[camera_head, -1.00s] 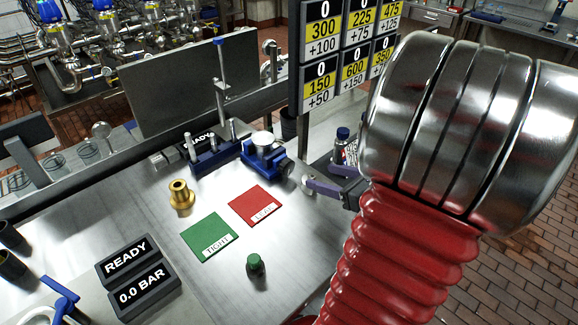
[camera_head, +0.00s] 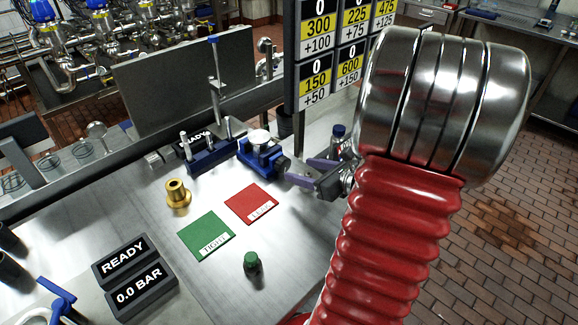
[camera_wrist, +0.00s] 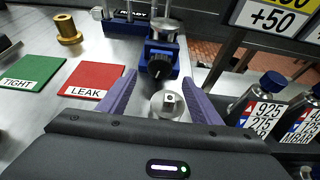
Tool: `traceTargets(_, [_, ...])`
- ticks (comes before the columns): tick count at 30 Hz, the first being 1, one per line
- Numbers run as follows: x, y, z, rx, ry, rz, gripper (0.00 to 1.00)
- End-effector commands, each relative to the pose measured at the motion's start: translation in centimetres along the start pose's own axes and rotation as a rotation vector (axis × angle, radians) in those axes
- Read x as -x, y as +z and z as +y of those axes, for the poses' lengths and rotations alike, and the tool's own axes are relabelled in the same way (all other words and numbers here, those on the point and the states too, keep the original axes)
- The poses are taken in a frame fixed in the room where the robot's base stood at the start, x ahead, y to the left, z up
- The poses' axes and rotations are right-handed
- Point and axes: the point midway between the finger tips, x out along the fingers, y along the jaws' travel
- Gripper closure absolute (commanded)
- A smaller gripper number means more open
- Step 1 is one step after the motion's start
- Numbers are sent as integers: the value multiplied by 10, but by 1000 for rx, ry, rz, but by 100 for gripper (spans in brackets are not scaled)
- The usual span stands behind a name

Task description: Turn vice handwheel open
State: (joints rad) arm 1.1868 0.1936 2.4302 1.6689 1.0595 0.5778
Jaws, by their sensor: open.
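The blue vice (camera_head: 260,157) stands on the steel bench with a pale round metal piece on its top. Its dark handwheel (camera_wrist: 158,66) faces me in the wrist view, and it shows at the vice's right end in the head view (camera_head: 283,164). My gripper (camera_wrist: 159,80) has two purple fingers spread open, with the tips just short of the handwheel, one toward either side. No contact with the handwheel is visible. A silver round part (camera_wrist: 170,103) shows between the fingers; I cannot tell what it belongs to.
A red LEAK mat (camera_head: 252,203), a green TIGHT mat (camera_head: 206,235), a brass fitting (camera_head: 177,193) and a green-capped bottle (camera_head: 252,264) lie left of my arm. Blue-capped bottles (camera_wrist: 262,98) stand close right of the gripper. A number board (camera_head: 330,50) hangs above.

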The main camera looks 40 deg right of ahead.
Motion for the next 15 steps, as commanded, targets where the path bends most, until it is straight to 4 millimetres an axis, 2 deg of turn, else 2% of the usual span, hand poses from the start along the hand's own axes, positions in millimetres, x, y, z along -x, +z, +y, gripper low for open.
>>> traceTargets(9, [-42,0,1,-1,4,0,42])
traceTargets(15, [-64,0,1,0,2,1,42])
